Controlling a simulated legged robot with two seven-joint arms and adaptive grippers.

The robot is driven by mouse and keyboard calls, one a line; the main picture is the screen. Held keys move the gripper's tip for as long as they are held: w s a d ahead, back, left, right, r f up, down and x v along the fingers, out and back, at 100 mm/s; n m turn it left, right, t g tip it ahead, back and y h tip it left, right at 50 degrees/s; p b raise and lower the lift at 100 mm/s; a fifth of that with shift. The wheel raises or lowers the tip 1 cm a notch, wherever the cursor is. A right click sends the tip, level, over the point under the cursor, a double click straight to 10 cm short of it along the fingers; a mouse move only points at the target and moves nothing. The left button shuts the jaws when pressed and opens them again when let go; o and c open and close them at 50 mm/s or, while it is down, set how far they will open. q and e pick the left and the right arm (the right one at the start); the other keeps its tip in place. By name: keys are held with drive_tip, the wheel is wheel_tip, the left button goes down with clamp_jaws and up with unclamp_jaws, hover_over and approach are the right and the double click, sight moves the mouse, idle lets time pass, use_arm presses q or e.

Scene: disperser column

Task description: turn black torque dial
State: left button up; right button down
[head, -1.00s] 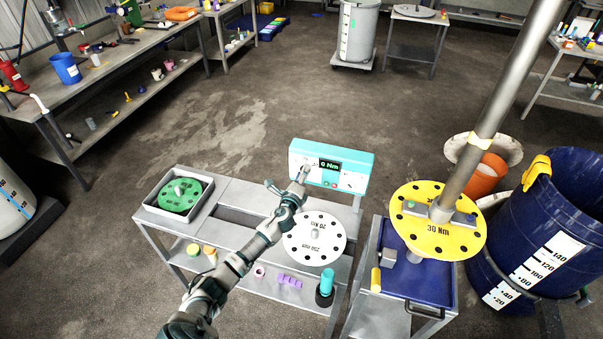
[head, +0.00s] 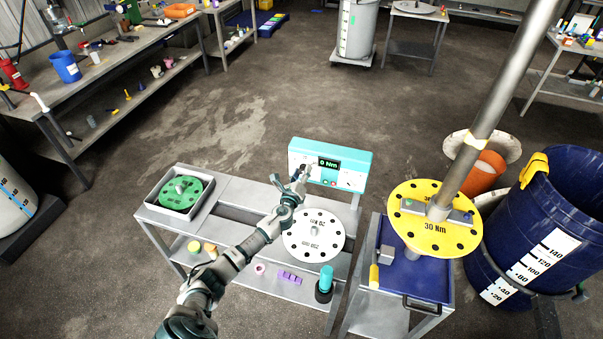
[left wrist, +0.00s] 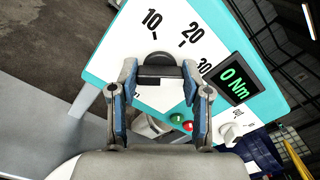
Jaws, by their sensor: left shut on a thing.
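The teal and white torque panel (head: 355,165) stands at the back right of the grey cart, and its display (head: 329,163) reads 0 Nm. My left gripper (head: 305,170) is at the left part of the panel face and hides the dial in the head view. In the left wrist view, the black dial (left wrist: 159,70) sits between the two fingertips of my left gripper (left wrist: 160,82), which is shut on it. The scale numbers 10, 20 and 30 show around the dial. The display (left wrist: 236,79) reads 0 Nm there too. My right gripper is not in view.
A white disc (head: 313,248) lies on the cart under my left arm, and a green disc (head: 181,192) lies in a tray at the left. Green and red buttons (left wrist: 188,126) are close below the dial.

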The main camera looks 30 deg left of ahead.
use_arm(q)
drive_tip(key=shift+s+d+f, duration=0.15)
drive_tip(key=shift+f, duration=0.4)
drive_tip(key=o, duration=1.2)
drive_tip(key=shift+c, duration=0.2)
drive_tip(key=shift+r, duration=0.15)
drive_tip(key=shift+r, duration=0.1)
drive_tip(key=v, duration=1.1)
drive_tip(key=shift+s, duration=0.3)
